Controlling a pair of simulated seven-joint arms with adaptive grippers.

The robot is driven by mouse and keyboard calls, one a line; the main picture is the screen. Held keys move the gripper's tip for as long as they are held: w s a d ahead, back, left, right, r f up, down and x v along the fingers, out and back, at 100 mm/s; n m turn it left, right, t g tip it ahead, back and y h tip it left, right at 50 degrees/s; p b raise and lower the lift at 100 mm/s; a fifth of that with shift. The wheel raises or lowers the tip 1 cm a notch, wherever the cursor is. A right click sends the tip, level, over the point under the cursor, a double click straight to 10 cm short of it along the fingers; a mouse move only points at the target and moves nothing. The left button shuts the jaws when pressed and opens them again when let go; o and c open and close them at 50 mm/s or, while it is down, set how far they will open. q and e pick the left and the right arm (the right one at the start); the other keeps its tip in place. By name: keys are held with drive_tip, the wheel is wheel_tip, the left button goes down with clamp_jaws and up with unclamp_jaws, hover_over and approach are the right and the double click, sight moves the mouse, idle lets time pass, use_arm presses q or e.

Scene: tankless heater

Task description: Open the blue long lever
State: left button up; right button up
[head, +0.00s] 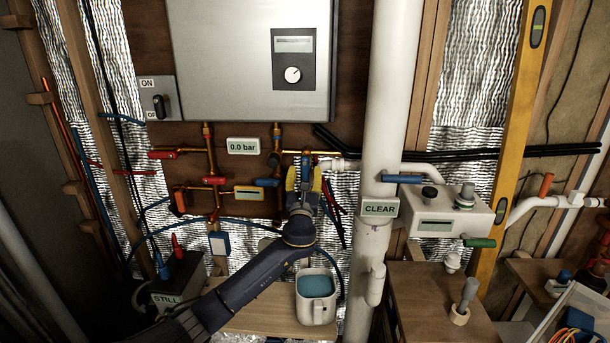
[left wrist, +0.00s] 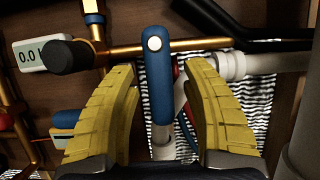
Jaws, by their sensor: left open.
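A long blue lever (left wrist: 158,85) with a white pivot cap at its top hangs down from a copper pipe in the left wrist view. Its lower end is pale grey. My left gripper (left wrist: 160,78) is open, with one yellow finger on each side of the lever and gaps visible between. In the head view my left gripper (head: 304,174) is in front of the pipes below the heater, and it hides most of the lever there. My right gripper is not in view.
A grey heater box (head: 220,60) is above the pipes. A short blue handle (head: 267,182) and red handles (head: 214,180) sit to the left. A white pipe (head: 392,80) stands close on the right. A container of blue liquid (head: 316,287) is below.

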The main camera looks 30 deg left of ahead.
use_arm(q)
clamp_jaws()
idle(0.4)
